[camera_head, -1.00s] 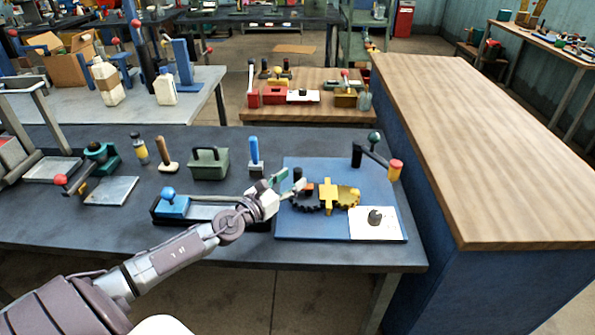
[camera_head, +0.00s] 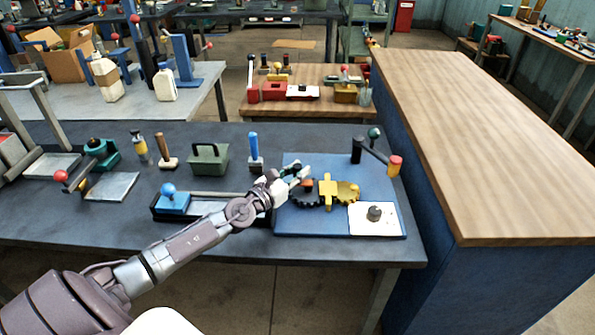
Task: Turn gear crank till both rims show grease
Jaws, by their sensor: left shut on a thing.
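A blue board (camera_head: 330,227) on the dark workbench carries a dark gear (camera_head: 308,203) at left and a yellow gear (camera_head: 349,193) beside it, with a yellow upright bracket (camera_head: 325,190) between them. A small orange part (camera_head: 307,184) sits above the dark gear. My left gripper (camera_head: 299,171) is just behind the dark gear, shut on what looks like the gear crank's handle; the fingers hide most of it. I cannot make out grease on either rim. My right gripper is not in view.
A white plate (camera_head: 392,224) with a dark knob (camera_head: 375,212) lies at the board's front right. A blue-knobbed slide device (camera_head: 173,202) is left of the board, under my forearm.

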